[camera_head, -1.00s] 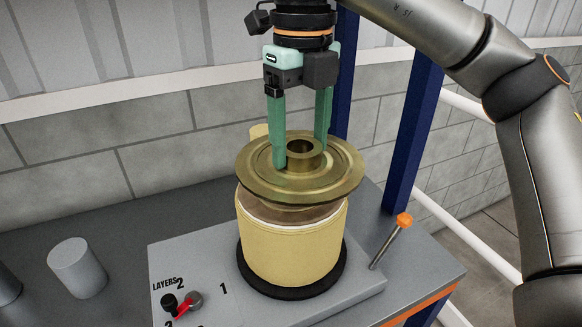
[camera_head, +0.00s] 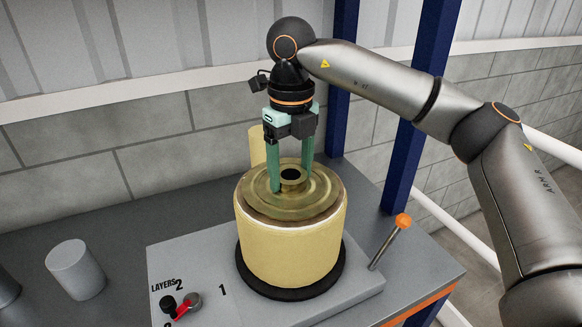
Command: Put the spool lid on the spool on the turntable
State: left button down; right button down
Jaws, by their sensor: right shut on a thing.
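The spool lid (camera_head: 315,200) is a brassy disc with a raised hub around a dark centre hole. It lies flat, level with the top of the spool, and appears to rest inside the rim. The spool (camera_head: 290,251) is a pale yellow cylinder standing upright on the black turntable (camera_head: 292,291). My right gripper (camera_head: 291,185) points straight down from above, with its green fingers on either side of the hub and shut on the lid. My left gripper is not in view.
A grey control box (camera_head: 215,262) under the turntable carries a LAYERS dial (camera_head: 187,302). An orange-tipped lever (camera_head: 403,221) stands at right. A grey cylinder (camera_head: 76,268) stands at left on the grey table. A yellow object (camera_head: 257,146) stands behind the spool. A blue post (camera_head: 411,130) rises behind right.

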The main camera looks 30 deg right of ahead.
aim_at(291, 175)
jog(key=shift+r, duration=0.1)
grip_release()
jog(key=shift+f, duration=0.2)
jog(key=shift+r, duration=3.95)
